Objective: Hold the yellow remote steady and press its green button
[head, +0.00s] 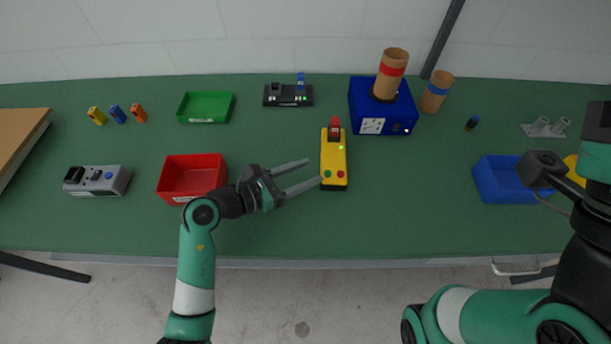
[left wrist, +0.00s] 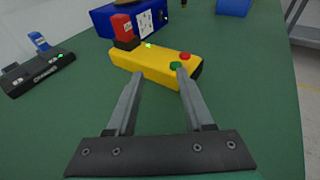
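The yellow remote (head: 333,158) lies on the green table near its middle, long side running away from me. Its green button (head: 327,174) and a red button (head: 341,173) are at the near end; a red part (head: 334,124) stands at the far end. My left gripper (head: 314,172) is open, its fingers pointing at the remote's left side near the button end. In the left wrist view the remote (left wrist: 150,62) lies beyond the spread fingers, and the right finger's tip overlaps it just below the green button (left wrist: 176,65). Contact cannot be told. My right gripper (head: 540,178) is far right, its fingers unclear.
A red tray (head: 163,186) stands left of my left gripper. A green tray (head: 181,108), a black device (head: 288,99) and a blue box (head: 362,96) with a brown cylinder stand along the back. A blue tray (head: 500,198) is at right. The table front of the remote is clear.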

